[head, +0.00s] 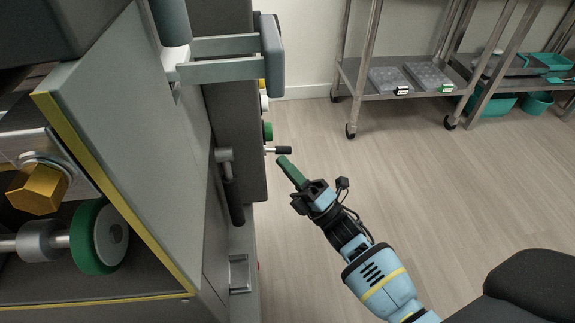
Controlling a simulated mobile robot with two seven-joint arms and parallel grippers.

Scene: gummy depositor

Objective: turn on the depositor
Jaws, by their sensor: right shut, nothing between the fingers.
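The depositor (150,130) is a large grey machine filling the left side of the head view. On the right edge of its dark side box (232,130) sit several small controls: a green knob or button (267,131), a white one (264,103), a yellow one (262,84) and a short black-tipped lever (283,150). My right gripper (284,162) is shut and empty, its green fingers pointing up and left. Its tips are close to the black lever tip, just below it; I cannot tell if they touch. My left gripper is not in view.
A grey bar handle (270,48) juts out above the controls. A wheeled steel cart (420,92) with clear trays stands at the back, beside a shelf with teal bins (492,105). The wooden floor (430,190) right of the depositor is clear.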

